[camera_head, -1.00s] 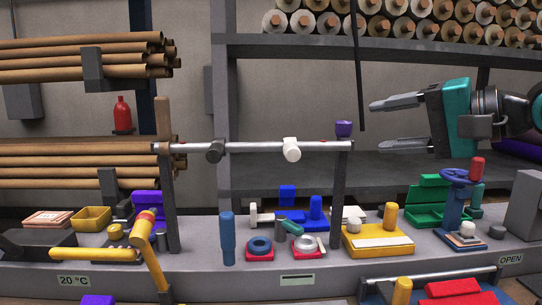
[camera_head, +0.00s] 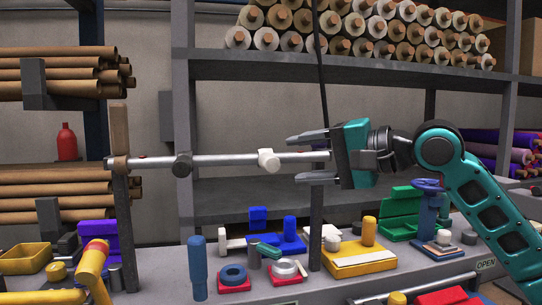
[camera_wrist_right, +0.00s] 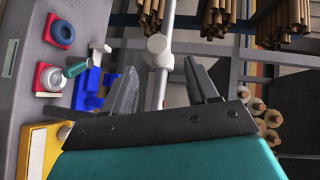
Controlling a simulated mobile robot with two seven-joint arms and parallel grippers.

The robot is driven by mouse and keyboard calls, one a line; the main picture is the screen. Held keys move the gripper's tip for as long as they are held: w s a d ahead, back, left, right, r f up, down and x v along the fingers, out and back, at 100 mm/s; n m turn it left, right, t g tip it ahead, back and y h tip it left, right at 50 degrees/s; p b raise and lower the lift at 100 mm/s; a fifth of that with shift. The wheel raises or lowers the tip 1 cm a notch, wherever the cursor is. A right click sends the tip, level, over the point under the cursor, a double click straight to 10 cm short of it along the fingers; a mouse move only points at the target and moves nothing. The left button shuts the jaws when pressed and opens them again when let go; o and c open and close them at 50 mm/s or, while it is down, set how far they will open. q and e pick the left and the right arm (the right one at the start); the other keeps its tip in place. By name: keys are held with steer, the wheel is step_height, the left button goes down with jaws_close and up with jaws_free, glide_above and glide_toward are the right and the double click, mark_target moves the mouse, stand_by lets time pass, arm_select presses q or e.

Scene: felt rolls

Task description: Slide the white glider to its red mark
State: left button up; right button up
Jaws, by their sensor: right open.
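The white glider (camera_head: 268,160) sits on a horizontal silver rail (camera_head: 225,160), right of a dark glider (camera_head: 182,164). My right gripper (camera_head: 297,158) is open just right of the white glider, one finger above the rail's height and one below. In the right wrist view, the rail (camera_wrist_right: 155,92) runs between the open fingers, and the white glider (camera_wrist_right: 160,50) lies just beyond the fingertips (camera_wrist_right: 159,68). The rail's right end is hidden behind my gripper. My left gripper is out of view.
A brown-topped post (camera_head: 119,140) holds the rail's left end. A dark post (camera_head: 316,220) stands under my gripper. Below are a yellow block (camera_head: 358,262), blue parts (camera_head: 270,235) and a blue peg (camera_head: 197,265). Felt rolls (camera_head: 340,25) fill the shelf above.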

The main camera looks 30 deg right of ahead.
mark_target(279, 161)
steer(key=p+x, duration=0.1)
steer(key=x, duration=0.6)
steer(key=shift+w, duration=0.1)
jaws_close()
stand_by(0.4)
